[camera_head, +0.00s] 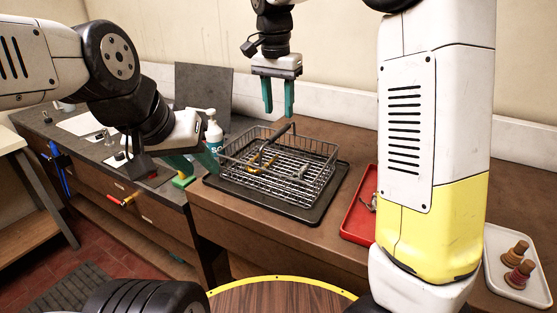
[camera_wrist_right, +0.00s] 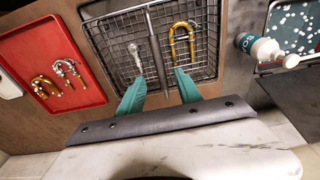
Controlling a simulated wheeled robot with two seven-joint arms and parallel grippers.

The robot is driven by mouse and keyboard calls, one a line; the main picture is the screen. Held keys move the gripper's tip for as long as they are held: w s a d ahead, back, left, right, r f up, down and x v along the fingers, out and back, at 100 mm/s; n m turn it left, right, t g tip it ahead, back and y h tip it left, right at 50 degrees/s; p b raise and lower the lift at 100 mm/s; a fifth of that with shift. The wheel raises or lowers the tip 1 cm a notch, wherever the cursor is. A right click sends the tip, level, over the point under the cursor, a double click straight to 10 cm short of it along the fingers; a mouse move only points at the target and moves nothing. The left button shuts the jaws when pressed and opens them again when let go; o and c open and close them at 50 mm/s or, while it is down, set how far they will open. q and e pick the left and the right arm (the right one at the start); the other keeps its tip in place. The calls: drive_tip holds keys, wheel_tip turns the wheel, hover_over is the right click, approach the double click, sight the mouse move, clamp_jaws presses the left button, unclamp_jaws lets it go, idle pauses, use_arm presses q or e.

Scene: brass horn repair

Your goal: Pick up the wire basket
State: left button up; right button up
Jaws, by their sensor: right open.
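The wire basket (camera_head: 328,160) is a rectangular dark metal mesh basket with a handle arching over its middle. It sits upright on a black mat (camera_head: 334,197) on the brown bench. A brass U-shaped tube (camera_wrist_right: 181,42) and a silver piece (camera_wrist_right: 135,54) lie inside it, on either side of the handle (camera_wrist_right: 155,42). My right gripper (camera_head: 281,96) is open and empty, pointing down above the basket's far side, apart from the handle. Its teal fingers also show in the right wrist view (camera_wrist_right: 160,88). My left gripper (camera_head: 194,163) appears open beside the basket's left end; contact cannot be told.
A red tray (camera_head: 357,218) with horn parts lies right of the basket, partly behind my arm. A white tray (camera_head: 497,277) with wooden spools is further right. A white bottle (camera_head: 213,128) and a dark upright panel (camera_head: 204,88) stand behind left.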

sight(279, 131)
drive_tip(key=shift+w+a+f, duration=0.15)
drive_tip(key=shift+f, duration=0.1)
drive_tip(key=f, duration=0.7)
drive_tip(key=shift+d+f, duration=0.2)
clamp_jaws()
drive_tip(key=shift+w+r, duration=0.1)
idle(0.9)
